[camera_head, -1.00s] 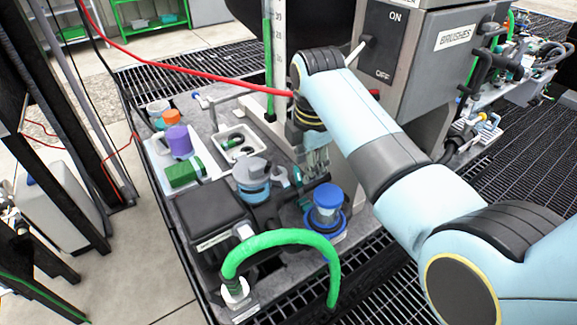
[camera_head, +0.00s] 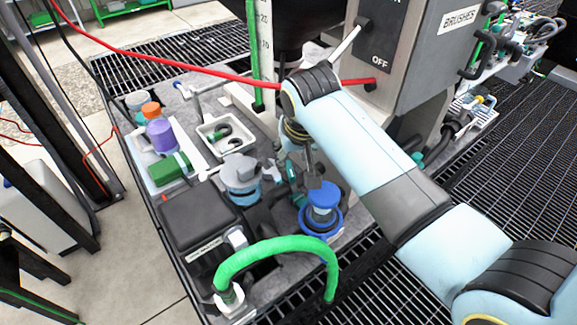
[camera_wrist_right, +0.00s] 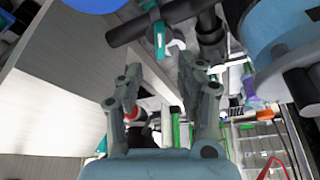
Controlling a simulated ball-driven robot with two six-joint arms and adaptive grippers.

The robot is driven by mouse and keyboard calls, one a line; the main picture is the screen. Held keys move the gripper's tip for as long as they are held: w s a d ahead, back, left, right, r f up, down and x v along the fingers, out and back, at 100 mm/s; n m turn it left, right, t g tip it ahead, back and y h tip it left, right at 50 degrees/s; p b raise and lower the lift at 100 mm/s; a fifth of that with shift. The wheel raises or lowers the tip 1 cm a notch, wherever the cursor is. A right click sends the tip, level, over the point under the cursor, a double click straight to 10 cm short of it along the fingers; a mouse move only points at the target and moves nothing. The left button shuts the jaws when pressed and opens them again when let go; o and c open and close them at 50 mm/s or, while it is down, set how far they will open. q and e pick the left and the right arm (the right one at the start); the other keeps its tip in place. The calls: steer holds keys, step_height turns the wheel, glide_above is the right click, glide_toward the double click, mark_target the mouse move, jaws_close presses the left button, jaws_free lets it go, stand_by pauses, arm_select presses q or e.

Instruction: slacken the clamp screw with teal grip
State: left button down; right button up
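The teal grip (camera_wrist_right: 160,40) of the clamp screw is near the top of the right wrist view, beside a dark bar (camera_wrist_right: 150,24). In the head view, a small teal part (camera_head: 291,170) shows between the grey-lidded pot and the blue-capped jar; I cannot tell surely that it is the same grip. My right gripper (camera_wrist_right: 160,72) is open, with its two fingers apart and nothing between them. The teal grip lies ahead of the fingertips, apart from them. In the head view my right gripper (camera_head: 312,168) hangs beside this cluster, partly hidden by my arm. My left gripper is not in view.
A blue-capped jar (camera_head: 323,196) and a grey-lidded pot (camera_head: 241,172) stand close to the gripper. A green hose (camera_head: 275,245) arches in front by a black box (camera_head: 196,217). A red hose (camera_head: 180,68) crosses behind. A grey cabinet (camera_head: 425,60) stands at right.

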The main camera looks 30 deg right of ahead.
mark_target(291, 169)
steer(key=b+x, duration=0.1)
steer(key=x, duration=0.6)
steer(key=shift+f, duration=0.25)
jaws_close()
